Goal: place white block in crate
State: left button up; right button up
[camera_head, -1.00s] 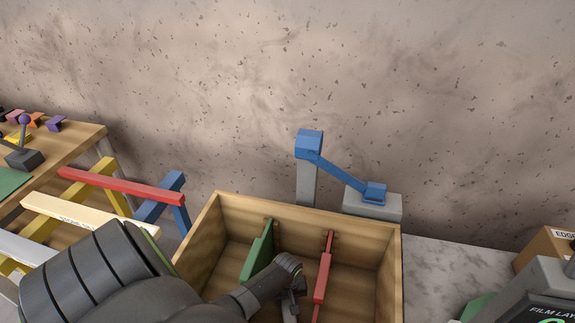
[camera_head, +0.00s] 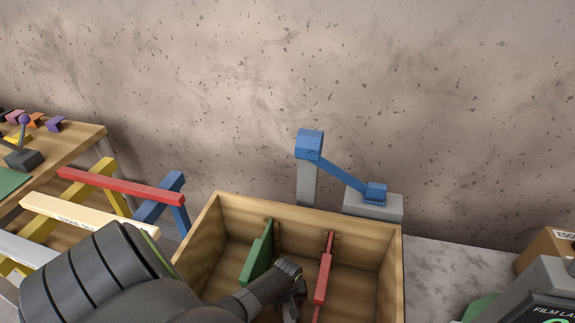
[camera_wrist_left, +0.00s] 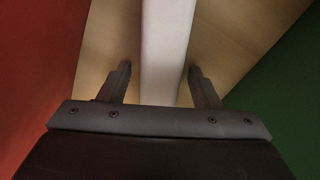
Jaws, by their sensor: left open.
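The wooden crate (camera_head: 310,212) stands at the lower middle of the head view. A green piece (camera_head: 257,256) and a red piece (camera_head: 323,275) are inside it. My left gripper (camera_head: 294,303) reaches down into the crate between these two pieces. In the left wrist view my left gripper (camera_wrist_left: 158,78) is open, with its fingers on either side of the white block (camera_wrist_left: 166,40). The block lies lengthwise between the fingers, with a small gap visible at the right finger. The white block is not visible in the head view. My right gripper is not in view.
A blue and grey stand (camera_head: 306,185) rises behind the crate, close to the wall. Coloured bars, including a red bar (camera_head: 120,186), lie to the left beside a wooden table (camera_head: 75,140). A grey case (camera_head: 545,285) and a cardboard box (camera_head: 550,245) stand at the right.

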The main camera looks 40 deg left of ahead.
pick_arm(q)
jog(key=shift+r, duration=0.5)
notch_tip(320, 180, up, 11)
jog(key=p, duration=0.2)
jog(key=shift+r+p, duration=0.15)
jog(key=shift+p, duration=0.25)
